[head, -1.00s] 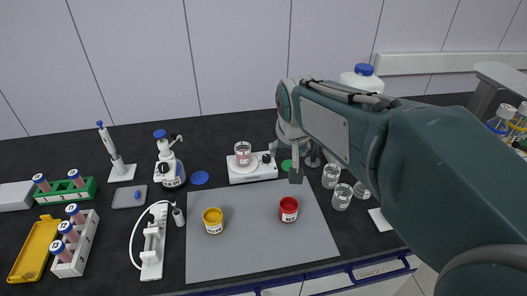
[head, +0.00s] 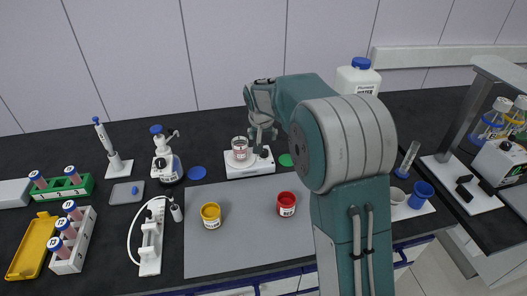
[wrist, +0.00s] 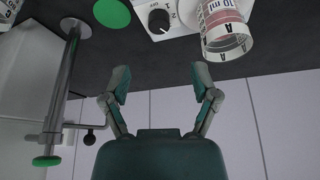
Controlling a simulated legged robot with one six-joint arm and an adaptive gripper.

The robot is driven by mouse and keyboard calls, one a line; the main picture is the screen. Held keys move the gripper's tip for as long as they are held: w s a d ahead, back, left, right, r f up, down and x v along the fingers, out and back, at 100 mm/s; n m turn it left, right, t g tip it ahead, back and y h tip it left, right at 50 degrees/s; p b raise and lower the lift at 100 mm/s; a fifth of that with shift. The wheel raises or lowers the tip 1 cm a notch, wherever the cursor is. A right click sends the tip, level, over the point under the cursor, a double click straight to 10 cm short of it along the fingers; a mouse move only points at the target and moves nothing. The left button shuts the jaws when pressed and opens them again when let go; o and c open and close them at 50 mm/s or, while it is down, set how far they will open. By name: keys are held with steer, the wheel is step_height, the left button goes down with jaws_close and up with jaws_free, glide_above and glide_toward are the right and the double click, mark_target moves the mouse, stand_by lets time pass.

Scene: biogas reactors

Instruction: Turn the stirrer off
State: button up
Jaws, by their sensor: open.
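The stirrer is a white flat unit (head: 240,172) at the back middle of the bench, and a beaker with pink liquid (head: 240,149) stands on it. Its black knob (head: 264,153) is at the right of its front. In the wrist view the knob (wrist: 159,20) shows at the top with white markings round it, and the beaker (wrist: 226,38) is beside it. My gripper (head: 262,139) is above and close to the knob end of the stirrer. In the wrist view my gripper (wrist: 160,82) is open and empty, its fingertips apart from the knob.
A green disc (head: 286,160) lies right of the stirrer and a blue disc (head: 196,172) left. A red jar (head: 286,204) and a yellow jar (head: 211,215) stand on the grey mat (head: 240,250). A metal stand (wrist: 65,90) shows in the wrist view.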

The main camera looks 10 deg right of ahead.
mark_target(264, 152)
steer(key=x, duration=1)
steer(key=shift+w+f, duration=0.15)
steer(key=shift+f, duration=0.1)
jaws_close()
